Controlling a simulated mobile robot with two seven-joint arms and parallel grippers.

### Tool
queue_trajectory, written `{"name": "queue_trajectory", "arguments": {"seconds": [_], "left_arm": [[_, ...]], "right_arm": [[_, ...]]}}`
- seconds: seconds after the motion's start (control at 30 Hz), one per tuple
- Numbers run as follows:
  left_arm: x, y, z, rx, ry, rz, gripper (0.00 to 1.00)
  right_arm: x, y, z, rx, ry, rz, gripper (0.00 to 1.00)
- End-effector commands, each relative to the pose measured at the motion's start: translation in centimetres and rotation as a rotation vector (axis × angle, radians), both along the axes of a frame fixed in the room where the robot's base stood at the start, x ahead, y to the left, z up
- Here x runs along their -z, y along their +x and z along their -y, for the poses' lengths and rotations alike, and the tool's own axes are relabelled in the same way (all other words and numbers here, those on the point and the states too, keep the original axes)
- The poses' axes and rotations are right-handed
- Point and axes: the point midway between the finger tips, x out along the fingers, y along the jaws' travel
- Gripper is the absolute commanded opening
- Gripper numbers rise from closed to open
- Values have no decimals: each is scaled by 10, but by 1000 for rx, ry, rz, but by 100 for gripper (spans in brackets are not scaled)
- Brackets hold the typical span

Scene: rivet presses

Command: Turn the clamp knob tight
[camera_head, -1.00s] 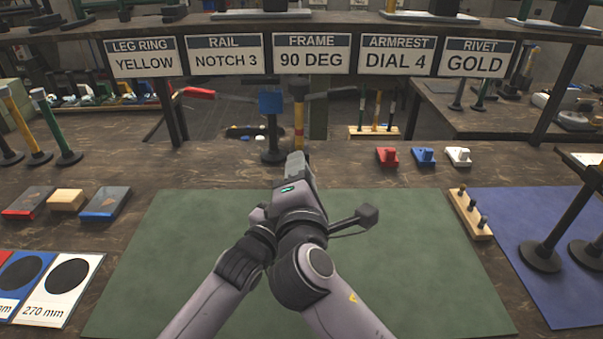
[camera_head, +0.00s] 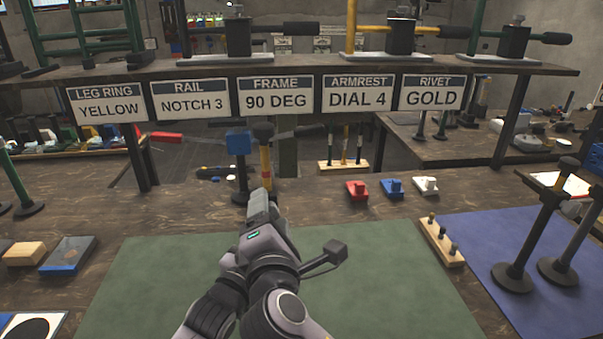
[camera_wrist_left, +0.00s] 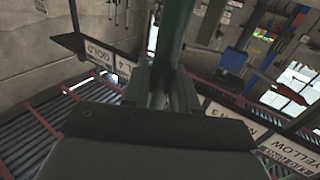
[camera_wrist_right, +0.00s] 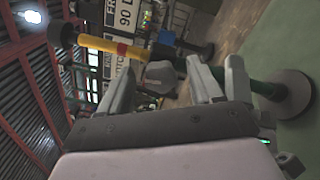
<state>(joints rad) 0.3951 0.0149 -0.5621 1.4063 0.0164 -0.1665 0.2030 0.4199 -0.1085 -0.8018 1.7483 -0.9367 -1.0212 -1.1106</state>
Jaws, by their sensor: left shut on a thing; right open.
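In the head view my right gripper (camera_head: 260,205) points away over the far edge of the green mat. The right wrist view shows its two fingers (camera_wrist_right: 180,78) apart. A grey rounded piece (camera_wrist_right: 159,76) shows between them; it may be the clamp knob, but I cannot tell for sure, nor whether a finger touches it. A dark green post (camera_wrist_right: 262,89) with a round dark base (camera_wrist_right: 292,95) shows beyond the fingers. In the left wrist view my left gripper (camera_wrist_left: 162,92) is shut on a dark green post (camera_wrist_left: 176,38).
The green mat (camera_head: 390,275) is otherwise clear. A wooden peg block (camera_head: 441,243) and a blue mat (camera_head: 490,245) lie to the right. Red, blue and white pieces (camera_head: 391,188) sit at the back.

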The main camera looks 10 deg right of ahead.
Motion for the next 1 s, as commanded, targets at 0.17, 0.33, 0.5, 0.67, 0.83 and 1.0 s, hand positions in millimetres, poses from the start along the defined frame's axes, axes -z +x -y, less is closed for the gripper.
{"name": "queue_trajectory", "arguments": {"seconds": [0.17, 0.33, 0.5, 0.67, 0.83, 1.0], "left_arm": [[-1, 0, 0, 0, 0, 2, 0], [-1, 0, 0, 0, 0, 2, 0], [-1, 0, 0, 0, -1, 2, 0], [-1, 0, 0, 0, -1, 2, 0], [-1, 0, 0, 0, -1, 2, 0], [-1, 0, 0, 0, -1, 2, 0]], "right_arm": [[-1, 0, 0, 0, -192, 3, 65], [-2, 1, 0, 1, -397, 3, 65], [-2, 0, -1, 1, -602, 3, 65], [-2, 1, -1, 2, -795, 2, 65], [-2, 1, -2, 2, -1001, 2, 65], [-1, -38, -3, -4, -985, -1, 65]]}}
